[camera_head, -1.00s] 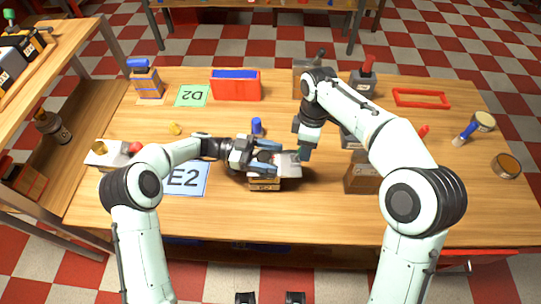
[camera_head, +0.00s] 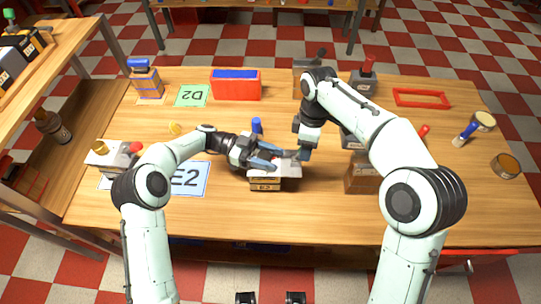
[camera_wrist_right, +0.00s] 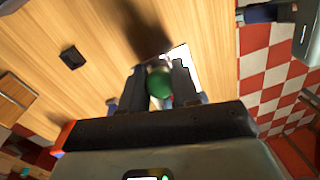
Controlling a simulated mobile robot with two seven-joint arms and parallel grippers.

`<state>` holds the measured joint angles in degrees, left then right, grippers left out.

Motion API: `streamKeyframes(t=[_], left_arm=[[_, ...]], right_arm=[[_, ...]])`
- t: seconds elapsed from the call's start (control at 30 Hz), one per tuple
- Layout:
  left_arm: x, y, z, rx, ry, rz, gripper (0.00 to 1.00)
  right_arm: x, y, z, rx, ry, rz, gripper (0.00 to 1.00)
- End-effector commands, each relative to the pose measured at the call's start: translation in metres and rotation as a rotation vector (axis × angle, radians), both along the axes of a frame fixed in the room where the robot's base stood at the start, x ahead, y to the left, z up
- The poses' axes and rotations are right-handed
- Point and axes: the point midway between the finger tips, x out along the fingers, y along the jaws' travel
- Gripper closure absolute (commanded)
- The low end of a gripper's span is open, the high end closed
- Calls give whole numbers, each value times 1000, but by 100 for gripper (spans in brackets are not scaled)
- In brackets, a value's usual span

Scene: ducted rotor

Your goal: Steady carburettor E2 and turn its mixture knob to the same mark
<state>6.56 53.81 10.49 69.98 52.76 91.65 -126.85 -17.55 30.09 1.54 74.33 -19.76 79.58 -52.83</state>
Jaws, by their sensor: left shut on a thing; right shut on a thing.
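Carburettor E2 (camera_head: 266,185) is a small block with a grey top and a labelled wooden-looking base, at the table's front middle. My left gripper (camera_head: 274,160) reaches in from the left and is shut on its upper part; the exact contact is hard to see. My right gripper (camera_head: 302,152) is at its right end, pointing down. In the right wrist view a round green knob (camera_wrist_right: 160,84) sits between the right gripper's fingers, which are shut on it. The knob's marks cannot be read, and the head view hides it.
The E2 sheet (camera_head: 190,180) lies to the left, with a grey unit with a red knob (camera_head: 110,154) beside it. A blue-capped part (camera_head: 257,126) stands just behind the carburettor. A brown block (camera_head: 359,178) stands to the right. The front table strip is clear.

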Motion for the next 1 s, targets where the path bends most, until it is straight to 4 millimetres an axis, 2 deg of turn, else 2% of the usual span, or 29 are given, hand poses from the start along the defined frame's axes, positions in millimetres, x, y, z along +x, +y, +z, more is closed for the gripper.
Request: streamKeyframes(t=[0.5,1.0], left_arm=[[-5,0,2,-9,-4,-324,82],[-7,3,1,-2,-1,-392,83]], right_arm=[[0,1,0,2,-1,1,100],[0,1,0,3,-2,1,100]])
